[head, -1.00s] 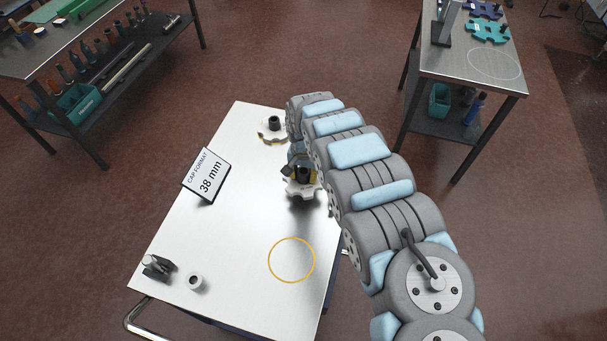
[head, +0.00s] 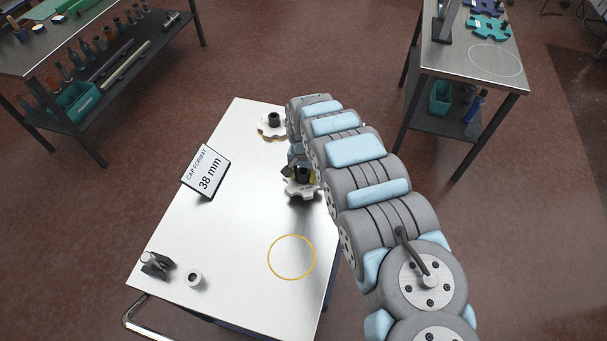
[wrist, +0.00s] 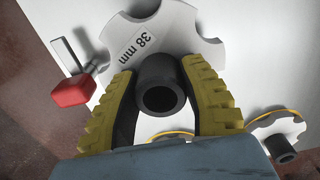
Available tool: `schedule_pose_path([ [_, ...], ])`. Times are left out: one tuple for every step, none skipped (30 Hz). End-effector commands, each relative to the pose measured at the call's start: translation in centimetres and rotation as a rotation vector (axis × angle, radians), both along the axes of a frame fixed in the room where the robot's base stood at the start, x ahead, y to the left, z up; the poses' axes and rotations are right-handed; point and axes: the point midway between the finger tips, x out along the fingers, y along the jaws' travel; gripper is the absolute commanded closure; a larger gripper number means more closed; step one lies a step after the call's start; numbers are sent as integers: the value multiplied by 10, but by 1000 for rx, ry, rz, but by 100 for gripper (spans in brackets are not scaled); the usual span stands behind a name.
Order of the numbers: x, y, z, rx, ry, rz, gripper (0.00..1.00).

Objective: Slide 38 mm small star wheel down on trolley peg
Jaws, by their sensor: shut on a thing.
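The white star wheel marked "38 mm" (wrist: 178,32) has rounded notches and a dark tubular hub (wrist: 161,88). My gripper (wrist: 166,95) is shut on this hub, with a yellow-ribbed finger on either side. In the head view, the held wheel (head: 303,193) shows below my gripper (head: 302,172), over the right side of the trolley top (head: 235,210). A gap between wheel and trolley top cannot be judged. I cannot make out the trolley peg under the wheel.
A second star wheel (head: 271,126) with a dark hub stands at the trolley's far end. A yellow circle (head: 291,257) marks otherwise clear surface.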

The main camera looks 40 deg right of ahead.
Motion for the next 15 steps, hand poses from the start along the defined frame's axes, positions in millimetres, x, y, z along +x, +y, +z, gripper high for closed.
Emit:
schedule_pose_path([
  [0, 0, -1, -1, -1, 0, 98],
  [0, 0, -2, -1, -1, 0, 98],
  [0, 0, -3, -1, -1, 0, 98],
  [0, 0, -3, -1, -1, 0, 98],
  [0, 0, -4, -1, -1, 0, 98],
  [0, 0, -5, -1, -1, 0, 98],
  [0, 0, -5, -1, -1, 0, 98],
  [0, 0, -6, -1, -1, 0, 98],
  [0, -1, -7, -1, -1, 0, 98],
  [0, -1, -7, -1, -1, -1, 98],
  [0, -1, -8, -1, -1, -1, 98],
  [0, -1, -8, -1, -1, -1, 98],
  [0, -1, -9, -1, -1, -1, 98],
  [0, -1, -10, -1, -1, -1, 98],
  [0, -1, -11, -1, -1, -1, 98],
])
